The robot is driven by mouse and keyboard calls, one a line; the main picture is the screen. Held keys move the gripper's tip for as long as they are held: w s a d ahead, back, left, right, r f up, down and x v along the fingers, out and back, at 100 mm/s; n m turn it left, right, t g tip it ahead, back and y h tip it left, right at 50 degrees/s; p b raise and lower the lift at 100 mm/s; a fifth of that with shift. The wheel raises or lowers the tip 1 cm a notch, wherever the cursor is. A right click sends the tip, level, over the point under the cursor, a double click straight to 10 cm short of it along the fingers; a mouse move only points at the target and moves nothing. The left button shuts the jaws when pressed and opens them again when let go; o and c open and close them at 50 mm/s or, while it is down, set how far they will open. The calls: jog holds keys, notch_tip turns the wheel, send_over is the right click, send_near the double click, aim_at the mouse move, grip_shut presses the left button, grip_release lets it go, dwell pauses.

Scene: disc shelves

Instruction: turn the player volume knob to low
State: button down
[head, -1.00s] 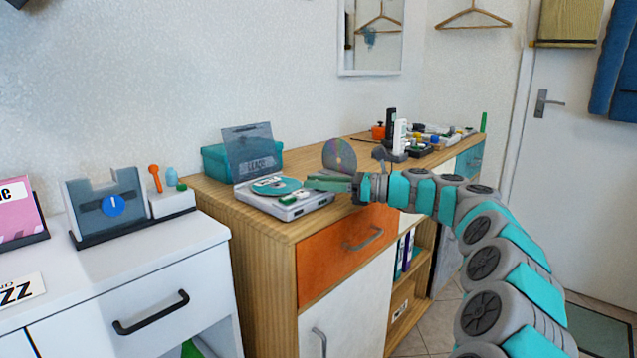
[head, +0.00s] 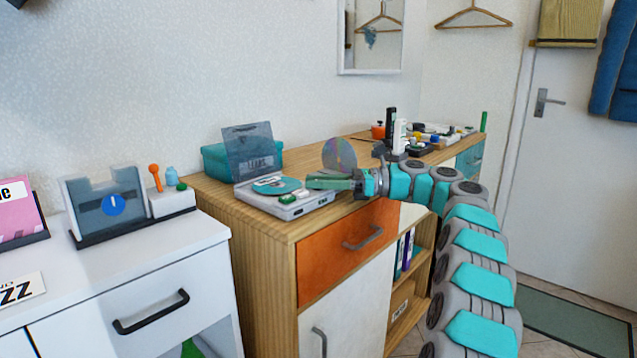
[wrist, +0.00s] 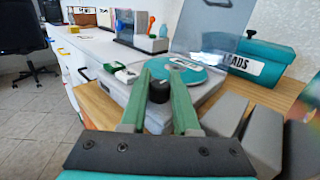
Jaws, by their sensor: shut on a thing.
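The player (head: 300,211) is a grey box with its lid (head: 249,150) raised and a teal disc (head: 277,186) inside, on the wooden cabinet. It also shows in the wrist view (wrist: 206,96). In the wrist view a black knob (wrist: 158,91) at the player's near edge sits between the two green fingers. My gripper (wrist: 163,84) is shut on this knob. In the head view my gripper (head: 328,182) reaches in from the right, and the fingers hide the knob. I cannot read the knob's setting.
A green button on a white block (head: 288,198) is beside the knob. A teal box (head: 215,160) stands behind the player and an upright disc (head: 339,155) behind my gripper. An orange drawer (head: 345,250) is below. Several small items stand at the cabinet's far end.

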jog(key=c, duration=0.7)
grip_release()
jog(key=shift+o, duration=0.2)
jog(key=d, duration=0.7)
jog(key=shift+w+f, duration=0.1)
jog(key=shift+w, duration=0.25)
jog(key=shift+d, duration=0.4)
